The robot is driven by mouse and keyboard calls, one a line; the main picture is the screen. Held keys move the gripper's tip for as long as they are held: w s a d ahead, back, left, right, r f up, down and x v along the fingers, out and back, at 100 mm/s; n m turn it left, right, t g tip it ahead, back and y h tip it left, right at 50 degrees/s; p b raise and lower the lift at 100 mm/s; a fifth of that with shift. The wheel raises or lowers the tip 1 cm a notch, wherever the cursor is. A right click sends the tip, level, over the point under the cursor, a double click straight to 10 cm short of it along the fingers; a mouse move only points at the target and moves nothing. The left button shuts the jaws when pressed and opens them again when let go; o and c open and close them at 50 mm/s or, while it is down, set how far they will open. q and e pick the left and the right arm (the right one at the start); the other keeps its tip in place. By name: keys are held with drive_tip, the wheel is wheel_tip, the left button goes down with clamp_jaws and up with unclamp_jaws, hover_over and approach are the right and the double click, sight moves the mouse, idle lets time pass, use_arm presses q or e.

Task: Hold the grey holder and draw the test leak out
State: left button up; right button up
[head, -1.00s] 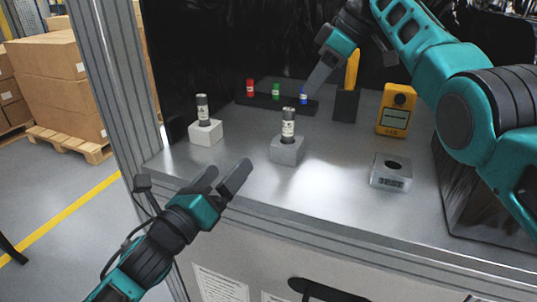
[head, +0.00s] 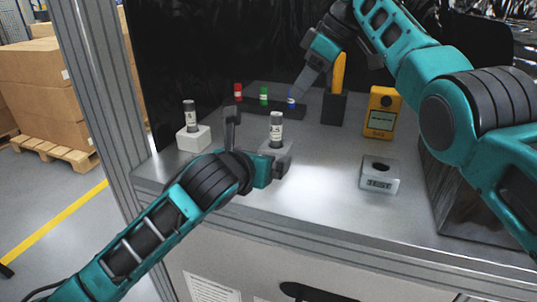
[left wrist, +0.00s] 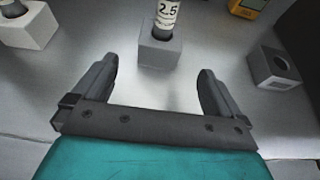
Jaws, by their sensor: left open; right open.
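The grey holder (head: 283,150) stands on the metal bench, with the test leak (head: 276,127), a dark cylinder with a white label, upright in it. In the left wrist view the grey holder (left wrist: 160,52) is straight ahead and the test leak (left wrist: 167,17) shows "2.5", its top cut off. My left gripper (head: 256,148) is open and empty, in front of the holder; in the wrist view the holder lies beyond and between its fingertips (left wrist: 158,70), apparently untouched. In the head view the gripper hides the holder's lower part. My right gripper (head: 300,88) is open near the blue-banded item.
A white holder (head: 193,139) with a similar cylinder (head: 189,114) stands to the left. A dark rack (head: 262,109) bears red, green and blue items. A black stand (head: 334,108), a yellow gas meter (head: 382,113) and a grey block with a hole and display (head: 379,184) are to the right.

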sight(276, 152)
use_arm(q)
drive_tip(key=x, duration=1.1)
drive_tip(key=shift+w+f, duration=0.1)
drive_tip(key=shift+w, duration=0.25)
drive_tip(key=shift+c, duration=0.5)
drive_tip(key=c, duration=0.9)
drive_tip(key=shift+c, duration=0.2)
